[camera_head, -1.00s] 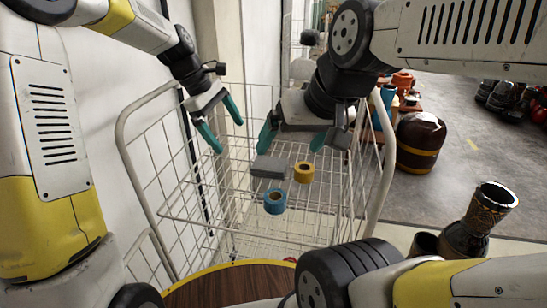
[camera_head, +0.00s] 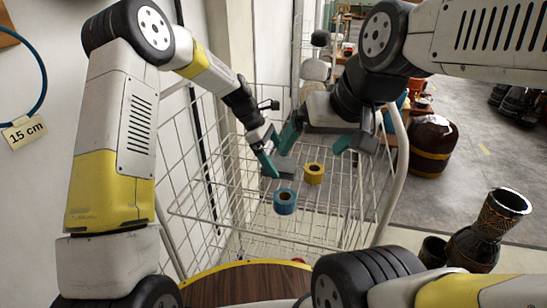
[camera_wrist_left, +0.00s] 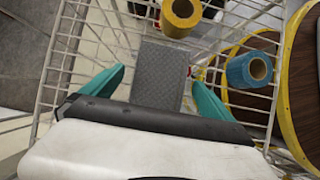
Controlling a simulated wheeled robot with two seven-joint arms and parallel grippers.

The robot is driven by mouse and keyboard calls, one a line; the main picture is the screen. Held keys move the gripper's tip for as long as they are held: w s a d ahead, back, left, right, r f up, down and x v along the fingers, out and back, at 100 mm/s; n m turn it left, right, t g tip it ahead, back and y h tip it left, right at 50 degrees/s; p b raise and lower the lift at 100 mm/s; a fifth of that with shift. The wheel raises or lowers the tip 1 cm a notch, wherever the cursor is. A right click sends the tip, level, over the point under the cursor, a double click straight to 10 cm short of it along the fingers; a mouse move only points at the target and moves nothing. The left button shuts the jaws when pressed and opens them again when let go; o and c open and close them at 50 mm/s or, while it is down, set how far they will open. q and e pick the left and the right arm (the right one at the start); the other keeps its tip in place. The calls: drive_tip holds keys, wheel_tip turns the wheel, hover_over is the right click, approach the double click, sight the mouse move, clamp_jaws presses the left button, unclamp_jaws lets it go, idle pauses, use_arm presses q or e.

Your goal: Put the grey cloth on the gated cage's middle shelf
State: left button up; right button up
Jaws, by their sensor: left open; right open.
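The grey cloth (camera_head: 284,168) is a flat, folded-looking grey piece inside the wire cage (camera_head: 398,185), partly hidden by my left gripper in the head view. In the left wrist view the cloth (camera_wrist_left: 160,76) lies between the teal fingers, lengthwise, over the wire mesh. My left gripper (camera_head: 273,150) is open, with its fingers at either side of the cloth; I cannot tell whether they touch it. My right gripper (camera_head: 315,143) is open and empty above the cage, to the right of the left one. Which shelf level the cloth is at is not clear.
A yellow roll (camera_head: 314,173) and a blue roll (camera_head: 285,202) are close beside the cloth in the cage. A round wooden top with a yellow rim (camera_head: 245,285) is in front.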

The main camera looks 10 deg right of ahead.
use_arm(q)
drive_tip(key=shift+d+f, duration=0.15)
drive_tip(key=shift+f, duration=0.1)
drive_tip(key=shift+f, duration=0.25)
idle(0.4)
drive_tip(key=shift+c, duration=0.2)
drive_tip(key=c, duration=1.4)
